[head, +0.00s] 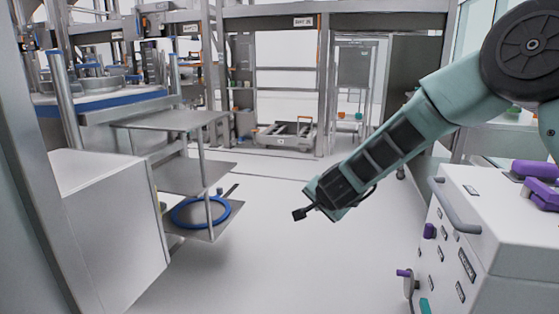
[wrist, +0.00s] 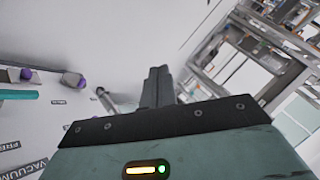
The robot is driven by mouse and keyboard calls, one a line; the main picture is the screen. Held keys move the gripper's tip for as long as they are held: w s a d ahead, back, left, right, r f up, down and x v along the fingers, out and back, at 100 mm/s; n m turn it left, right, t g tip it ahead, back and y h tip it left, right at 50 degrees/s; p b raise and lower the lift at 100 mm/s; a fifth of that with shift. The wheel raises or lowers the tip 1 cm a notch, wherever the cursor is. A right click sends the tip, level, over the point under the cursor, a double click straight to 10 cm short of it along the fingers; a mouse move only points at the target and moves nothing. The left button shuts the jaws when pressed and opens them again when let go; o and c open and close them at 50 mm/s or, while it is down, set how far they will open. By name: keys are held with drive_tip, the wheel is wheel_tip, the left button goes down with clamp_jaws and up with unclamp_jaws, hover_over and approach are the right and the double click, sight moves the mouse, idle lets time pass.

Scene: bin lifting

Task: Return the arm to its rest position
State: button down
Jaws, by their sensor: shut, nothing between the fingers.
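My arm reaches in from the right of the head view and slopes down to the left. My gripper (head: 299,214) hangs in free air over the white floor, left of the white cabinet. In the wrist view its two dark fingers (wrist: 158,88) stand together, shut with nothing between them. No object is in contact with the gripper.
A white cabinet (head: 490,222) with a grey handle and purple parts on top stands at the right. A metal shelf rack (head: 180,122) with a blue ring (head: 177,221) and a white box (head: 105,215) stand at the left. The floor between is clear.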

drive_tip(key=s+a+r+n+g+y, duration=0.1)
drive_tip(key=s+a+r+n+g, duration=0.15)
drive_tip(key=s, duration=0.55)
drive_tip(key=s+a+r+n+g+y, duration=0.1)
drive_tip(key=s+a+n+y, duration=0.2)
drive_tip(key=s, duration=0.4)
drive_tip(key=s+a+r+n+g, duration=0.1)
drive_tip(key=s+a+n+g, duration=0.15)
drive_tip(key=s+n, duration=0.4)
drive_tip(key=s+d+n+g+h, duration=0.15)
drive_tip(key=s+d, duration=0.25)
drive_tip(key=s, duration=0.4)
drive_tip(key=s+d+f+n+g+h, duration=0.1)
drive_tip(key=s+d+n+h, duration=0.1)
drive_tip(key=s+d, duration=0.35)
drive_tip(key=s+d+n+g+h, duration=0.1)
drive_tip(key=s+d, duration=0.2)
drive_tip(key=s, duration=0.7)
wheel_tip(320, 180, up, 26)
drive_tip(key=p, duration=2.6)
drive_tip(key=shift+w+a, duration=0.45)
